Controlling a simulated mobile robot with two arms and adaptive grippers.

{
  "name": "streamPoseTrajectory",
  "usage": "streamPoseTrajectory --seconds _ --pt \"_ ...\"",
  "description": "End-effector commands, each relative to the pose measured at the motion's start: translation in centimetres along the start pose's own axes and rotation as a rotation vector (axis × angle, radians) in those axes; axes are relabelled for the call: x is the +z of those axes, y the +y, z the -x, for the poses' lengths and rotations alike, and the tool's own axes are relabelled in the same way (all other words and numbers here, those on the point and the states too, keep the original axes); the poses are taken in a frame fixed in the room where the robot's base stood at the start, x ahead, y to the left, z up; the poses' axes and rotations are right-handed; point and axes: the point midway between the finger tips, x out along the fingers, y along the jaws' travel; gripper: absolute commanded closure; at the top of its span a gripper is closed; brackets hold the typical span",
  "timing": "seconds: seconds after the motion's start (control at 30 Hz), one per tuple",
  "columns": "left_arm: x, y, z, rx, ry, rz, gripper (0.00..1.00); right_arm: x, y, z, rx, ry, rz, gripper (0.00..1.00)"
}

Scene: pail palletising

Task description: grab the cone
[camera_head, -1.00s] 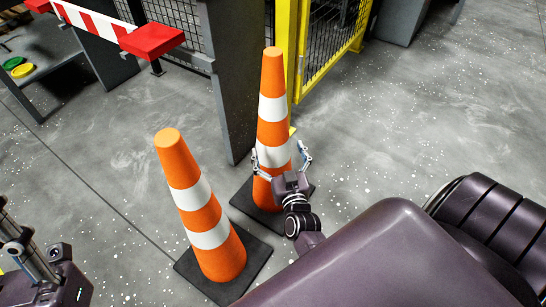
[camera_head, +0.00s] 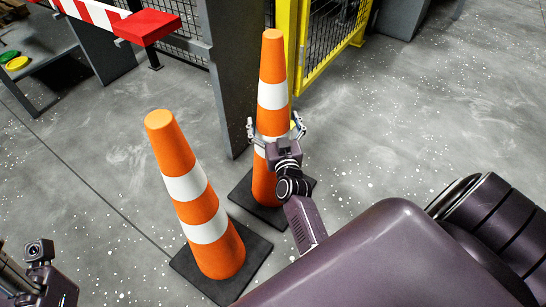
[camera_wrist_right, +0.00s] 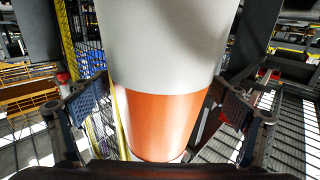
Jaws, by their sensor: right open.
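Two orange cones with white bands stand upright on black square bases. The far cone (camera_head: 272,62) is by the grey post; the near cone (camera_head: 173,150) is to its left. My right gripper (camera_head: 274,126) is open at the far cone, one finger on each side of its middle. In the right wrist view the same cone (camera_wrist_right: 160,120) fills the space between the open fingers (camera_wrist_right: 160,104), with gaps visible at both sides. The gripper's palm hides part of the lower white band. My left wrist shows at the bottom left of the head view, its fingers out of frame.
A grey post (camera_head: 225,80) and a yellow-framed mesh fence (camera_head: 331,45) stand right behind the far cone. A red-and-white barrier (camera_head: 110,20) and a grey table (camera_head: 40,55) are at the upper left. The floor to the right is clear.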

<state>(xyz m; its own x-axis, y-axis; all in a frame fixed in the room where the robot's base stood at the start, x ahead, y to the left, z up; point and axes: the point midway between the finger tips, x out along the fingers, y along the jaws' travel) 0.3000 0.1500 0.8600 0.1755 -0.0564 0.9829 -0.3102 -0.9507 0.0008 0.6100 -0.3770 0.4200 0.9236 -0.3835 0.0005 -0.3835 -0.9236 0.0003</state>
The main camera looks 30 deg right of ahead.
Motion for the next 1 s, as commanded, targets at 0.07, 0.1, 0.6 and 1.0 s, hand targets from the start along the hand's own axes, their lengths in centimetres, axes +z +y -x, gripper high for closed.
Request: streamPoseTrajectory --seconds 0.07,0.1,0.6,1.0 --pt "-0.02 0.01 -0.06 0.000 0.001 0.000 0.60 -0.02 0.01 0.03 0.000 0.000 0.000 0.08" --pt "-0.02 0.01 -0.06 0.000 0.001 0.000 0.60 -0.02 0.00 0.03 0.000 0.000 0.000 0.09" --pt "-0.03 -0.02 0.05 -0.002 -0.002 0.001 0.60 0.01 -0.01 0.06 0.000 -0.001 0.000 0.64" --pt "-0.09 -0.13 0.00 -0.007 -0.001 -0.002 0.60 -0.77 0.05 -0.12 0.003 0.015 -0.001 0.87"
